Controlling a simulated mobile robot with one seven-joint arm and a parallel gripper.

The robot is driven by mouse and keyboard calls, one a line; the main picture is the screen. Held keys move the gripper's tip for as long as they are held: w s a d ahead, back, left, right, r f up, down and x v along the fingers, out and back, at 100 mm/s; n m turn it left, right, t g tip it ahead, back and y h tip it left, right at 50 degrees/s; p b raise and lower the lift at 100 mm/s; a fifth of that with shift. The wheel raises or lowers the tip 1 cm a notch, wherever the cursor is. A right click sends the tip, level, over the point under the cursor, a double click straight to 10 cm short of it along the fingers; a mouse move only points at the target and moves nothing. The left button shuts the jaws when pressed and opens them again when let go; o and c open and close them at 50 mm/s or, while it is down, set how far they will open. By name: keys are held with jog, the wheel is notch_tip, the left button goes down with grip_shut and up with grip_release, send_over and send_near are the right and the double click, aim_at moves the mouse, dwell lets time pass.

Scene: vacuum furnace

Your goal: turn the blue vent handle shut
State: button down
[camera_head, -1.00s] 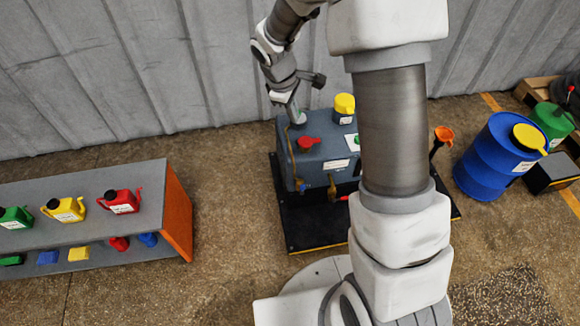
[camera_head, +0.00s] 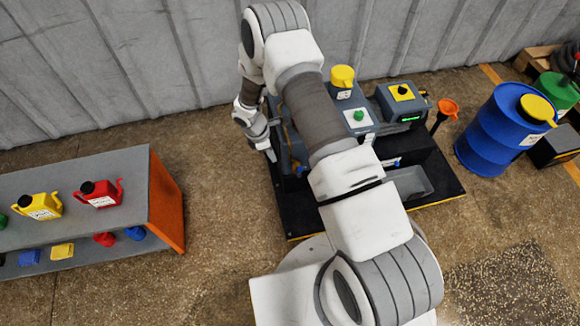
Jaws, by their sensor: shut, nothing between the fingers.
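The dark grey furnace machine (camera_head: 283,162) stands on a black base plate, and my arm hides much of it from above. A small blue part (camera_head: 302,170) low on its front looks like the vent handle. It is partly hidden, and I cannot tell which way it is turned. My gripper (camera_head: 270,156) is shut and empty at the machine's left side, pointing down, to the left of the blue part and apart from it.
A grey bench (camera_head: 153,200) with coloured cans stands at the left. A blue drum (camera_head: 492,140) and an orange funnel (camera_head: 447,108) are at the right. A yellow-topped unit (camera_head: 402,93) and a grey tray (camera_head: 410,184) are on the machine's right. Floor between bench and machine is clear.

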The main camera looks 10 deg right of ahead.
aim_at(299, 172)
jog(key=shift+f, duration=0.25)
jog(key=d+f+b, duration=0.4)
jog(key=d+f, duration=0.2)
jog(key=f, duration=0.3)
jog(key=shift+d+f, duration=0.2)
jog(key=shift+f, duration=0.05)
